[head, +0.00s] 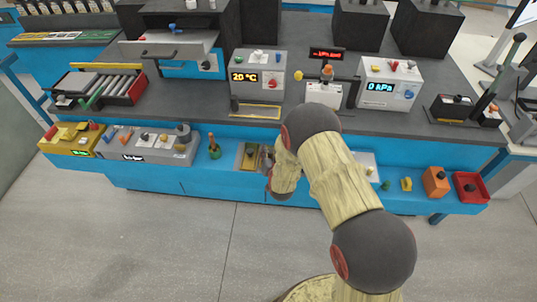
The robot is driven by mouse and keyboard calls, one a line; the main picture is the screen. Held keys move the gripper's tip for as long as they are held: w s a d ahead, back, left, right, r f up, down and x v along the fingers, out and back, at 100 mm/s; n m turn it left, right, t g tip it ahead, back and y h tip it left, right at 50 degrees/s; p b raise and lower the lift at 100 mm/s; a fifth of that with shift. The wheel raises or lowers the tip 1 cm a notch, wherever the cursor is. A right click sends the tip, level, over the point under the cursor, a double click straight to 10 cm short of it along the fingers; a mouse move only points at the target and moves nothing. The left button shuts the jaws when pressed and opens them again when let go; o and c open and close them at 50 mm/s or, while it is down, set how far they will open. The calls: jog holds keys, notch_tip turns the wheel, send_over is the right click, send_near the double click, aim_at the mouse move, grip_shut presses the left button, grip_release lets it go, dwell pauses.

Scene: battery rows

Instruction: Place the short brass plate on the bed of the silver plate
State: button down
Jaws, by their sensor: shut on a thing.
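A short brass plate (250,153) shows at the blue front shelf, in or over a small pale tray. My gripper (264,157) is at the right side of this plate and is shut on it. My wrist and arm cover part of the gripper, so the exact grip is hard to see. The silver unit with a "20 °C" display (257,72) stands behind on the grey worktop. Its low, yellow-edged bed (256,110) lies at its front and looks empty. The held plate is in front of and below this bed in the picture.
Left on the shelf are a yellow box (70,139), a grey control box (150,146) and a green-based tool (214,148). Right are an orange block (436,181) and a red tray (470,187). A "0 kPa" unit (390,82) and roller unit (95,88) stand on the worktop.

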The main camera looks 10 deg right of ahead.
jog(key=shift+f, duration=0.2)
jog(key=shift+f, duration=0.2)
jog(key=c, duration=1.6)
grip_release()
